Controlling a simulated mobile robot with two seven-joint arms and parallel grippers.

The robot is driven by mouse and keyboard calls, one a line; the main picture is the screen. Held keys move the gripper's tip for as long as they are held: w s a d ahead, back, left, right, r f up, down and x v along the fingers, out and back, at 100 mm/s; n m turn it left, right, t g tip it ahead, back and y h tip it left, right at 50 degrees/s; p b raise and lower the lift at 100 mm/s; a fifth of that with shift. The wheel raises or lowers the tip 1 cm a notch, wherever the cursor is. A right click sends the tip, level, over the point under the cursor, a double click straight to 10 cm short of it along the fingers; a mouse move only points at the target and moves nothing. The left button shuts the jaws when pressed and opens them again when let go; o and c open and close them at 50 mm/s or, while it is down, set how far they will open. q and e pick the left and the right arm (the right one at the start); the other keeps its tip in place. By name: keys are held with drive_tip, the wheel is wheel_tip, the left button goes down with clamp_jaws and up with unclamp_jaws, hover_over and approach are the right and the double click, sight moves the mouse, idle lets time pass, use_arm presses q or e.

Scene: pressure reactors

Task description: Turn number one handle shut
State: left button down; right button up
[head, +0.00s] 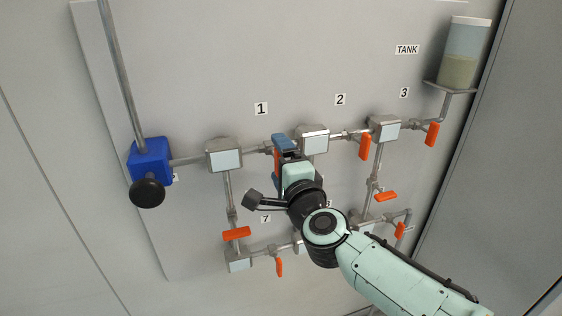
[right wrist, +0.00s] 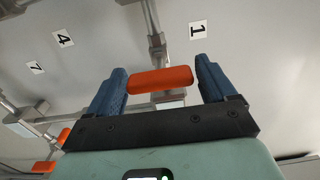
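The number one handle is an orange bar (right wrist: 161,80), seen in the right wrist view on a grey pipe valve, near the label 1 (right wrist: 197,30). It lies lengthwise across the space between the two blue fingers of my right gripper (right wrist: 163,84). The fingers are wide apart, with an end of the handle close to each; I cannot tell whether they touch. My left gripper is not in view.
Other orange handles sit close by, under the label 2 (head: 365,146), under the label 3 (head: 432,134) and lower left (head: 236,234). Grey valve boxes (head: 224,155), a blue box with a black knob (head: 151,162) and a tank (head: 465,55) are on the panel.

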drive_tip(key=shift+o, duration=0.2)
drive_tip(key=v, duration=1.3)
drive_tip(key=shift+s, duration=0.15)
